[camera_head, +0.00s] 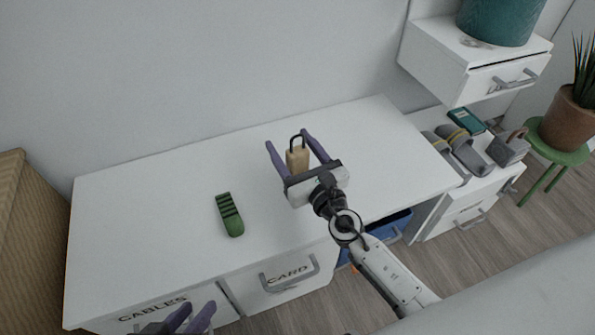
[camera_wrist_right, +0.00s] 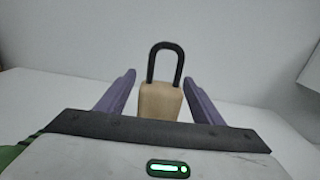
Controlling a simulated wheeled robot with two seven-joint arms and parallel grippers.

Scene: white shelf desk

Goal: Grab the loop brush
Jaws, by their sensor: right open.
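The loop brush (camera_head: 297,160) is a tan block with a black loop on top, upright on the white desk. My right gripper (camera_head: 288,139) is open, with its purple fingers on either side of the block. In the right wrist view, the loop brush (camera_wrist_right: 160,101) stands between the open fingers (camera_wrist_right: 159,74), with gaps on both sides. Its lower part is hidden behind the gripper body. My left gripper (camera_head: 188,318) shows only in part at the bottom edge, away from the brush; its opening is unclear.
A green ridged object (camera_head: 231,216) lies on the desk (camera_head: 150,205) left of my right gripper. Grey slippers (camera_head: 462,148) and a grey padlock-shaped object (camera_head: 508,147) are on the lower right shelf. The desk's left part is clear.

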